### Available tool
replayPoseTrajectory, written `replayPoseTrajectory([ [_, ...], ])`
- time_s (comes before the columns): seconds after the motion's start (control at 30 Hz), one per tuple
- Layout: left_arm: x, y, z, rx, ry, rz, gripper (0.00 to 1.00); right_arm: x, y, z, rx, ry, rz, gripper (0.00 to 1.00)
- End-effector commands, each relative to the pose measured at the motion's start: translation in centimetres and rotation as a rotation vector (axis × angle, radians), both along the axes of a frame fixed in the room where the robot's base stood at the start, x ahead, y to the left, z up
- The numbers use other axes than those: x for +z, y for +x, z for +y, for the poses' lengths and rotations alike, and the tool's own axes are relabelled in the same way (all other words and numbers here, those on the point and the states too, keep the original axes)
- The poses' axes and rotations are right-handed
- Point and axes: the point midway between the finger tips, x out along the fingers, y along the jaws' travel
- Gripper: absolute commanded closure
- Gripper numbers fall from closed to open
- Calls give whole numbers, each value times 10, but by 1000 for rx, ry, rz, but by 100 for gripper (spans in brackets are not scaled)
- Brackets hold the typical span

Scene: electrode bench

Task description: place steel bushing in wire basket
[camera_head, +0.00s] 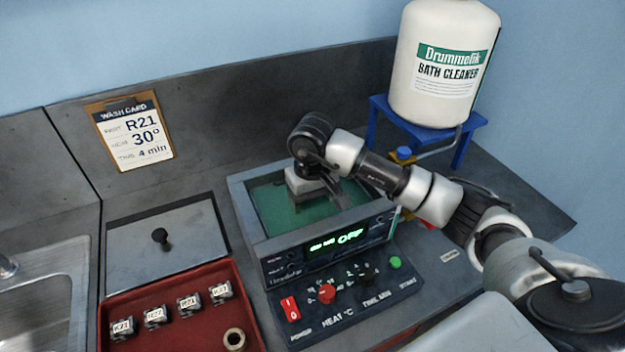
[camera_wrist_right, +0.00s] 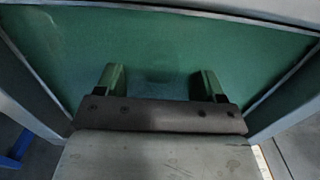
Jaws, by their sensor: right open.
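The steel bushing (camera_head: 234,340), a short ring with a dark bore, stands in the red tray (camera_head: 255,322) at the lower front. My right gripper (camera_head: 318,203) is away from it, reaching down into the open bath (camera_head: 238,200) of green liquid. In the right wrist view its two fingers (camera_wrist_right: 158,76) are apart with nothing visible between them, and they look green-tinted, perhaps below the surface. I cannot make out a wire basket in either view. My left gripper is not in view.
Several small parts tagged R21 or similar (camera_head: 188,304) sit in the tray. A grey lid with a black knob (camera_head: 160,237) lies left of the bath. The control panel (camera_head: 345,293) is in front; its display reads OFF. A cleaner drum (camera_head: 440,75) stands on a blue stand behind right.

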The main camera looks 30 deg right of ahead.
Motion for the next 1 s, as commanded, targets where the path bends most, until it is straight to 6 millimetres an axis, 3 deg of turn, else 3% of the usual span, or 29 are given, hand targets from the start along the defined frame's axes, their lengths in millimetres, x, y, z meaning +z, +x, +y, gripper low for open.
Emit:
replayPoseTrajectory([
  [0.23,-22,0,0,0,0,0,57,53,1,0,2,-2,-7,31],
  [0.43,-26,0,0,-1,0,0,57,91,0,0,2,-2,-4,31],
  [0.63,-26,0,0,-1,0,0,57,103,0,0,1,-2,-1,31],
  [1.0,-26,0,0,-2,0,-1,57,104,0,0,1,-1,1,31],
])
